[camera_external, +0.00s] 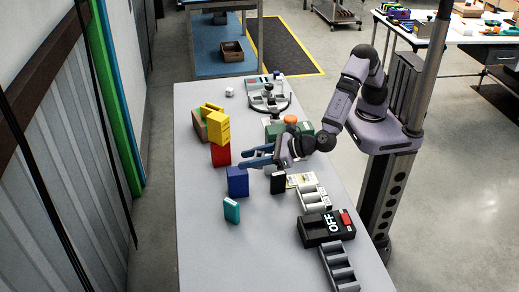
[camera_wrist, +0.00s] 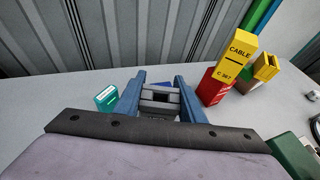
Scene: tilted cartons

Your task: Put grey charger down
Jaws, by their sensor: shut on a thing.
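The grey charger (camera_wrist: 160,97), a grey block with a dark slot, sits between the two blue fingers of my gripper (camera_wrist: 160,92) in the wrist view. My gripper is shut on it. In the external view my gripper (camera_external: 258,158) reaches over the table from the right, near the red and blue boxes.
A yellow box (camera_external: 219,127) stands on a red box (camera_external: 221,155), with more cartons behind. A blue box (camera_external: 237,182), a black box (camera_external: 277,182) and a teal box (camera_external: 231,210) stand nearer. The table's (camera_external: 215,255) front left is clear.

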